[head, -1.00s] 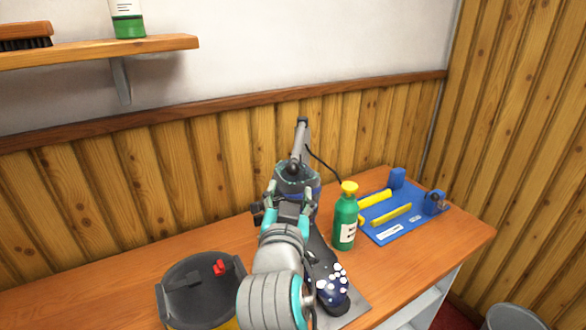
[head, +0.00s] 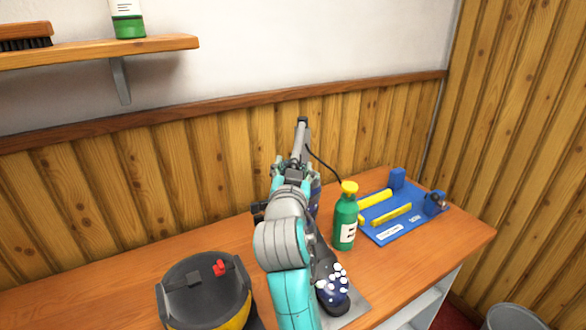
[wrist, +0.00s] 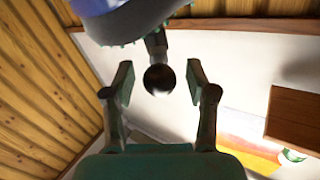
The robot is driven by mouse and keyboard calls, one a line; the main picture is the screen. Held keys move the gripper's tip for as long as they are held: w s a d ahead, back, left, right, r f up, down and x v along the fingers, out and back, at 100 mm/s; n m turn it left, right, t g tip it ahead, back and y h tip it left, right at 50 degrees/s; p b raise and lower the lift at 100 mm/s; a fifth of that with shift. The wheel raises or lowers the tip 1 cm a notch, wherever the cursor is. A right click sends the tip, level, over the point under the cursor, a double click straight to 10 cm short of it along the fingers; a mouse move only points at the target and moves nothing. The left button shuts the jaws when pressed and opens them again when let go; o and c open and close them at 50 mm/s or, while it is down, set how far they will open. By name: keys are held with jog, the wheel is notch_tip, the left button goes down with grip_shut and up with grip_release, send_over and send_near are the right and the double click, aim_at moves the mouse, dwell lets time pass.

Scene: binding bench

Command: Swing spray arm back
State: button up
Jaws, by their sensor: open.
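The spray arm (head: 302,136) is a grey tube with a dark tip, rising from the bench against the wood panelling, with a thin black cable hanging from it. A dark round knob (wrist: 159,79) on a short stem sits between the fingertips in the wrist view. My gripper (head: 293,168) is at the lower part of the arm and hides its base in the head view. In the wrist view my gripper (wrist: 160,88) is open, one finger on each side of the knob, with gaps showing; I see no firm contact.
A green bottle with a yellow cap (head: 345,218) stands close to the right. Behind it lies a blue mat (head: 395,228) with yellow bars. A dark, yellow-sided tub (head: 190,305) is at front left, a dark blue white-knobbed object (head: 330,298) at front right.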

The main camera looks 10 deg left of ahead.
grip_shut()
jog(key=shift+a, duration=0.15)
